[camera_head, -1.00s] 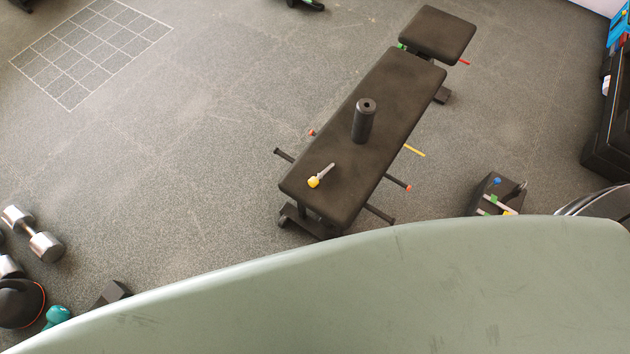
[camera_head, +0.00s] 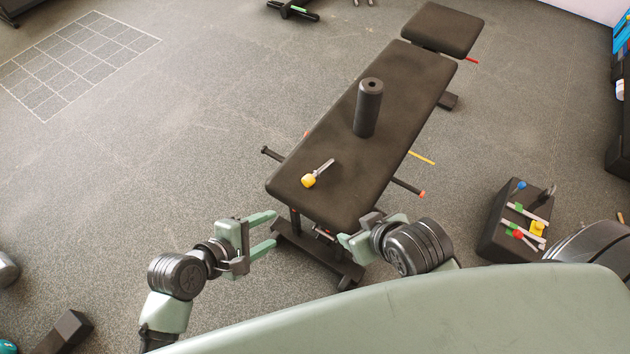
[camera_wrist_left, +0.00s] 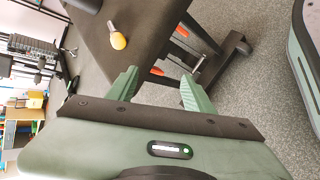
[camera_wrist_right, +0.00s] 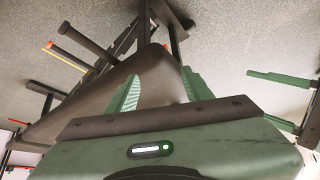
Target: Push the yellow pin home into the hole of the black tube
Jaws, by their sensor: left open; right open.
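The black tube (camera_head: 367,108) stands upright on the dark bench, its round hole facing up. The yellow pin (camera_head: 310,180), with a yellow head and a grey shaft, lies on the bench nearer to me, apart from the tube; it also shows in the left wrist view (camera_wrist_left: 118,40). My left gripper (camera_head: 275,231) is open and empty, in front of the bench's near left corner. My right gripper (camera_head: 358,232) is open and empty by the bench's near right end; its fingers also show in the right wrist view (camera_wrist_right: 160,88). The right gripper's fingertips are partly hidden in the head view.
The padded bench (camera_head: 400,85) has bars and handles sticking out at its sides. A dark box with coloured-ended items (camera_head: 515,222) stands on the floor to the right.

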